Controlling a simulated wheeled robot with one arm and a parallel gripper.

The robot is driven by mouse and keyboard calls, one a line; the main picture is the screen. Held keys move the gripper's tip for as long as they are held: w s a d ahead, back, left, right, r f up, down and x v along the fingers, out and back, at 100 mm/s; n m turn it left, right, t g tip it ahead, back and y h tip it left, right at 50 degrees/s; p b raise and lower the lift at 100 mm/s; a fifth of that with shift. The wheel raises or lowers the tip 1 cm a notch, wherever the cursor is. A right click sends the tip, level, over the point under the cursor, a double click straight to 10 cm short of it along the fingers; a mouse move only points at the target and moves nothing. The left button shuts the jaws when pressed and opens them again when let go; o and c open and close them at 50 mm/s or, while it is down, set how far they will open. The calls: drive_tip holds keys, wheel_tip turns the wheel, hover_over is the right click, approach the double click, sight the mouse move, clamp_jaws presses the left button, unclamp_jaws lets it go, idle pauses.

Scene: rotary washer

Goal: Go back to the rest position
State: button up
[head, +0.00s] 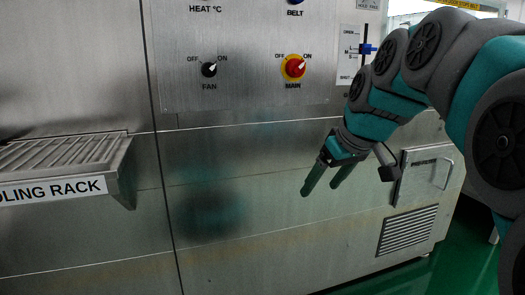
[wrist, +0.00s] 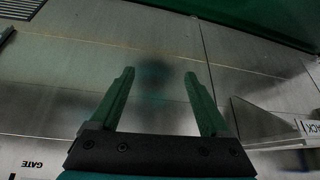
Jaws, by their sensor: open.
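My gripper (head: 326,181) is open and empty in the head view, hanging in front of the washer's steel front (head: 260,170) with its fingers pointing down and to the left. In the wrist view my gripper (wrist: 158,85) shows two green fingers spread apart with nothing between them. Behind them is bare steel panel (wrist: 75,60) with a dark blurred reflection. The FAN knob (head: 209,69) is black and the MAIN knob (head: 293,67) is red on a yellow base. Both knobs point up and to the right, toward ON.
A cooling rack (head: 65,155) juts out at the left. A lever with a blue handle (head: 367,49) is close to my arm. A hatch with a handle (head: 425,175) and a vent (head: 408,230) are at the lower right. Green floor (head: 460,250) shows at the right.

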drive_tip(key=s+d+f+m+g+h, duration=0.1)
drive_tip(key=s+f+m+g, duration=0.1)
drive_tip(key=s+f, duration=1)
drive_tip(key=s+d+f+m+g+h, duration=0.1)
drive_tip(key=s+f+m+g, duration=0.2)
drive_tip(key=s+f, duration=1)
drive_tip(key=s+g, duration=0.1)
drive_tip(key=s, duration=0.4)
drive_tip(key=shift+s+d+f+g+h, duration=0.15)
drive_tip(key=shift+s+d+g+h, duration=0.2)
drive_tip(key=shift+d+g+h, duration=0.05)
